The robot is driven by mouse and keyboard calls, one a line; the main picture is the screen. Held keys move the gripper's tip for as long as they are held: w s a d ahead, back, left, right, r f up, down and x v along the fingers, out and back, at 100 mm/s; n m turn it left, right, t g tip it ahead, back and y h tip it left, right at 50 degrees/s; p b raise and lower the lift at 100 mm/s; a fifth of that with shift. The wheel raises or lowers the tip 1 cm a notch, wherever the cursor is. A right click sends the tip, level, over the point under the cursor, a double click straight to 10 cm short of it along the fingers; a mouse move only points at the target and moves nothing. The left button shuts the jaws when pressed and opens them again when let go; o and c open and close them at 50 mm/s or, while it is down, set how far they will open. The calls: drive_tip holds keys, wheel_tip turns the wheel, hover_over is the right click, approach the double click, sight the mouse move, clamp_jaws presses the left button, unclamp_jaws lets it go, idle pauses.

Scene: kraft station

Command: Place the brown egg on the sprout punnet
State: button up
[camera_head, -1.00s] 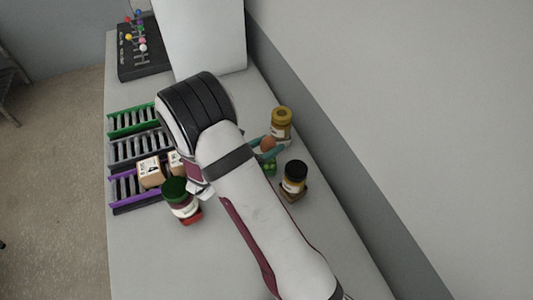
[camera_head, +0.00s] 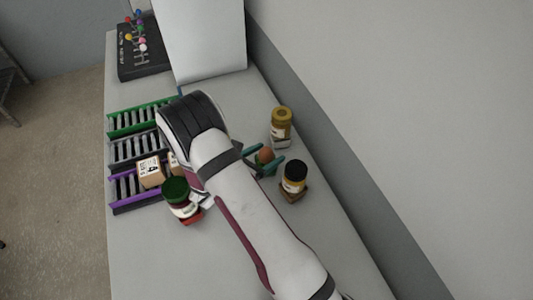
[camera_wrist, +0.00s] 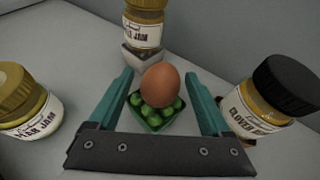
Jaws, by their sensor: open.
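The brown egg (camera_wrist: 160,84) rests on the green sprouts in the sprout punnet (camera_wrist: 151,122), a small green tray, in the wrist view. The egg (camera_head: 265,155) also shows in the head view, with the punnet mostly hidden there by my gripper. My gripper (camera_wrist: 158,75) is open, with one teal finger on each side of the egg. A gap shows between the egg and each finger in the wrist view.
A black-lidded jar (camera_wrist: 266,104) stands close on the right, a gold-lidded jar (camera_wrist: 25,103) on the left, and another jar (camera_wrist: 144,27) behind. In the head view, a green-lidded jar (camera_head: 178,196) and coloured racks (camera_head: 132,150) stand left of my arm.

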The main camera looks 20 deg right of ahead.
sight(262, 155)
drive_tip(key=shift+r, duration=0.1)
drive_tip(key=v, duration=0.3)
drive_tip(key=shift+a+r, duration=0.1)
drive_tip(key=shift+r, duration=0.4)
wheel_tip(262, 155, up, 6)
drive_tip(key=s+d+r+m+g+y, duration=0.1)
drive_tip(key=s+d+r+m+g, duration=0.25)
drive_tip(key=s+m, duration=0.35)
drive_tip(key=s+d+r+m+g+y, duration=0.1)
drive_tip(key=s+d+r+m+g, duration=0.2)
drive_tip(key=s+m, duration=0.35)
drive_tip(key=s+a+r+m+y, duration=0.3)
drive_tip(key=s+a+m+y, duration=0.8)
drive_tip(key=s+a+m, duration=0.3)
drive_tip(key=shift+s+a+m+y, duration=0.3)
drive_tip(key=shift+a+m, duration=0.55)
drive_tip(key=shift+m, duration=0.4)
